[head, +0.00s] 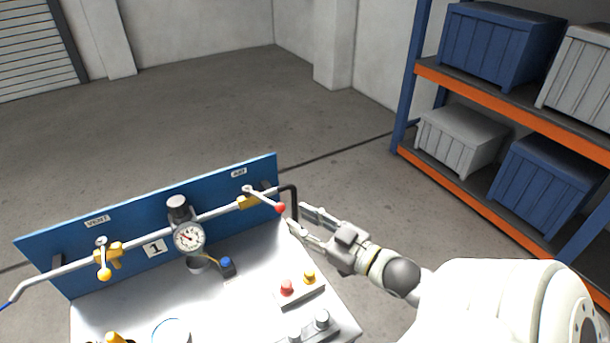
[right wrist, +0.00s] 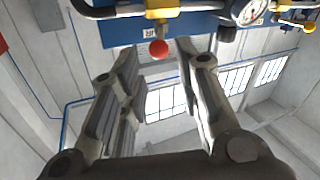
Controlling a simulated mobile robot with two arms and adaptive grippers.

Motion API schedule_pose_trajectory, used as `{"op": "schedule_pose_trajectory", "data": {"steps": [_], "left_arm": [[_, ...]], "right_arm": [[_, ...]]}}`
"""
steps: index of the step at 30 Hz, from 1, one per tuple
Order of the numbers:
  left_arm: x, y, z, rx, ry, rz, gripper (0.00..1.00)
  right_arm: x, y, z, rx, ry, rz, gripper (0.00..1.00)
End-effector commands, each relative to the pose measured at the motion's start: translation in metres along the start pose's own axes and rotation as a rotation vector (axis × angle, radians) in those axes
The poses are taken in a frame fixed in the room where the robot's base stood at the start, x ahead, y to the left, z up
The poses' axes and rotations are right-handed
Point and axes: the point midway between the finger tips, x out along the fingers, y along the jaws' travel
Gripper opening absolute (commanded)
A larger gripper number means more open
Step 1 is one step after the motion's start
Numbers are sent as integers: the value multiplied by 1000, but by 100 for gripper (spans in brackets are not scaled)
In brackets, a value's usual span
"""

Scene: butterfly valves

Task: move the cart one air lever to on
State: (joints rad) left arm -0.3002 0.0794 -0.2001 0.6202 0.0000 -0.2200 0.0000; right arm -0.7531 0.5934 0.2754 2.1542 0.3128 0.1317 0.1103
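The cart's blue panel (head: 62,247) carries a pipe with a gauge (head: 189,237) and a sign "1". The right lever has a red ball tip (head: 280,209) and a brass valve body (head: 249,202). It slants down and right across the pipe, under a small label that is hard to read. My right gripper (head: 307,220) is open and empty, just right of the red tip. In the right wrist view, the red tip (right wrist: 158,48) shows between the spread fingers (right wrist: 157,55), beyond their ends; I see no contact. My left gripper is not in view.
A second lever with a yellow tip (head: 104,273) is on the pipe's left side. A black bent pipe (head: 294,198) rises beside the red tip, close to my gripper. Red and yellow buttons (head: 287,287) sit on the cart top. A shelf rack (head: 430,75) stands at right.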

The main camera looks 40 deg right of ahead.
Motion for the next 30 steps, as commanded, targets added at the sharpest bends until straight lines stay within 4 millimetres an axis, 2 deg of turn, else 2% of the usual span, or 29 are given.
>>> {"op": "schedule_pose_trajectory", "data": {"steps": [4, 8, 12, 30], "left_arm": [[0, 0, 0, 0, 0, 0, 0], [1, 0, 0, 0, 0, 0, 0], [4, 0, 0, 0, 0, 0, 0], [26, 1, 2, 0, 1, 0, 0]], "right_arm": [[0, 0, 0, 0, 1, 0, 31], [0, -2, 0, -11, 3, 2, 16], [-4, -11, 2, -106, 14, 11, 0], [-16, -77, 2, -978, 3, 118, 0]]}}
